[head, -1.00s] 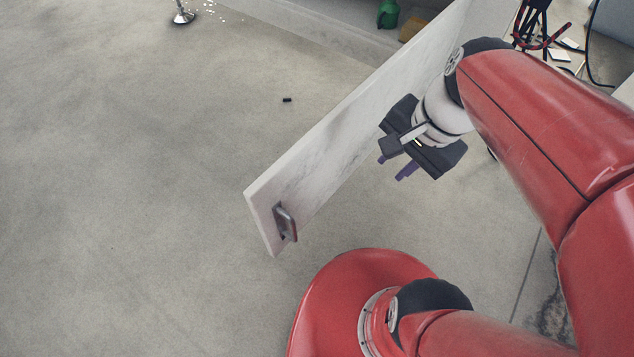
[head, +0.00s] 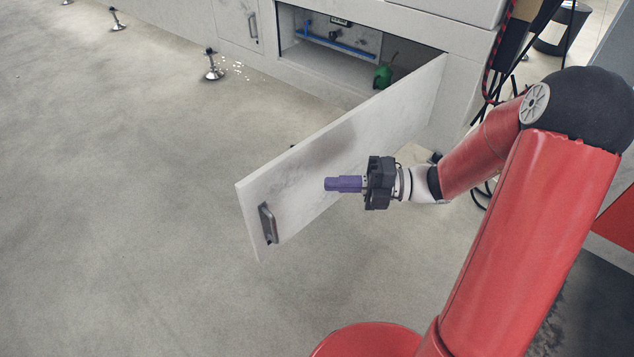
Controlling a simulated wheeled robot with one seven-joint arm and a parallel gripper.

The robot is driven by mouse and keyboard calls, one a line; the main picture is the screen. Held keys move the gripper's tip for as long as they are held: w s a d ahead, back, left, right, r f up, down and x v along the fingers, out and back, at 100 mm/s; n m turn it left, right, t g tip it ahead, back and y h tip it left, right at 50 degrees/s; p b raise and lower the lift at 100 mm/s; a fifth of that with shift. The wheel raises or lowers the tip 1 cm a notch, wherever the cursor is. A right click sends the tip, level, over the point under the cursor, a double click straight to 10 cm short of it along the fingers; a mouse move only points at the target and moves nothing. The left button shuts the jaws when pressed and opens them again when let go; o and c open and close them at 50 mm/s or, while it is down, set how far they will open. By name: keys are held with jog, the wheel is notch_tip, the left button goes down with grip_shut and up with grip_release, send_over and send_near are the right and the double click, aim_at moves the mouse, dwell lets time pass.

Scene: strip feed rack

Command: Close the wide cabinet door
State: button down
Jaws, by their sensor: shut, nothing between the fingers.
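The wide cabinet door (head: 340,140) is a white marbled panel standing wide open. It reaches from the cabinet at upper right out toward the lower left. Its dark metal handle (head: 268,224) is near the free end. The cabinet opening (head: 392,52) behind it shows a dark interior. My gripper (head: 328,184) has purple fingers, shut and empty. It points left in front of the door's handle-side face, to the right of the handle. I cannot tell whether the fingertips touch the door.
A green object (head: 383,77) and a blue pipe (head: 335,42) are inside the cabinet. A metal foot (head: 213,66) stands on the floor with pale bits scattered beside it. Dark cables (head: 510,50) hang at upper right.

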jog(key=b, duration=0.1)
send_near(261, 174)
jog(key=s+a, duration=0.3)
jog(key=shift+w+a, duration=1.35)
jog(key=shift+w, duration=0.15)
